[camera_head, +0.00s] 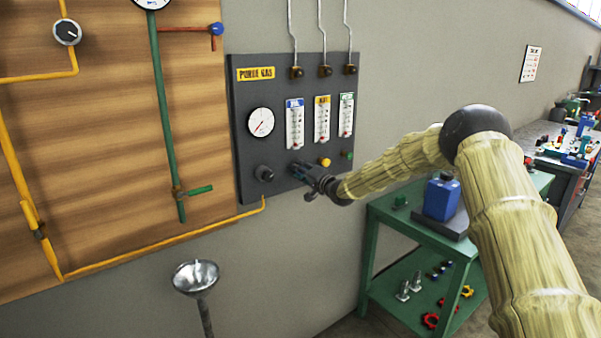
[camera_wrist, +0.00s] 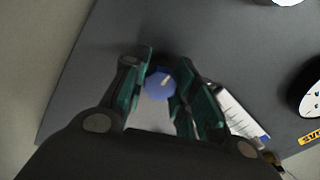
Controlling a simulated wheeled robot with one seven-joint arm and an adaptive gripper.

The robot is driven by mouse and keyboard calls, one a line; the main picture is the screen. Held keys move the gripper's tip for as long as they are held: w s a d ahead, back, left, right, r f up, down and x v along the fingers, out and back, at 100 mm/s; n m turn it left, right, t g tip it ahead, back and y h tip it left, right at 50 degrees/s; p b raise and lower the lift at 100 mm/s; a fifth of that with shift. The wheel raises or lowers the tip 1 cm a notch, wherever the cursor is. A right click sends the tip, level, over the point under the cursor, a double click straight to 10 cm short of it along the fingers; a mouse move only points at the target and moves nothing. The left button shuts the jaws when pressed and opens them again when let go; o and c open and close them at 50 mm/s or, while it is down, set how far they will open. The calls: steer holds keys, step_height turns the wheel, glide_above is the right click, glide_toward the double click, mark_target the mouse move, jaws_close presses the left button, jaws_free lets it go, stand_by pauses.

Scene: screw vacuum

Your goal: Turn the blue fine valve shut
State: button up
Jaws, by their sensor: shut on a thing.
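My gripper (camera_wrist: 162,88) is shut on the knob, one green-padded finger on each side. In the head view my gripper (camera_head: 302,172) is at the lower middle of the dark gas panel (camera_head: 282,88), below the blue-labelled flow meter (camera_head: 294,122). It hides the blue knob there.
A black knob (camera_head: 264,173) is left of my gripper, and a yellow knob (camera_head: 324,162) and a small green knob (camera_head: 350,155) are to its right. A round gauge (camera_head: 261,122) is above left. A green cart (camera_head: 414,222) stands below right, and a metal funnel (camera_head: 196,277) stands below left.

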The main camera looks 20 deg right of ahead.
steer(key=shift+d+r+m, duration=0.1)
steer(key=shift+d+m, duration=0.05)
steer(key=shift+m, duration=0.75)
steer(key=o, duration=1.1)
steer(key=shift+d, duration=0.15)
steer(key=shift+c, duration=0.2)
steer(key=shift+a, duration=0.2)
steer(key=v, duration=1.2)
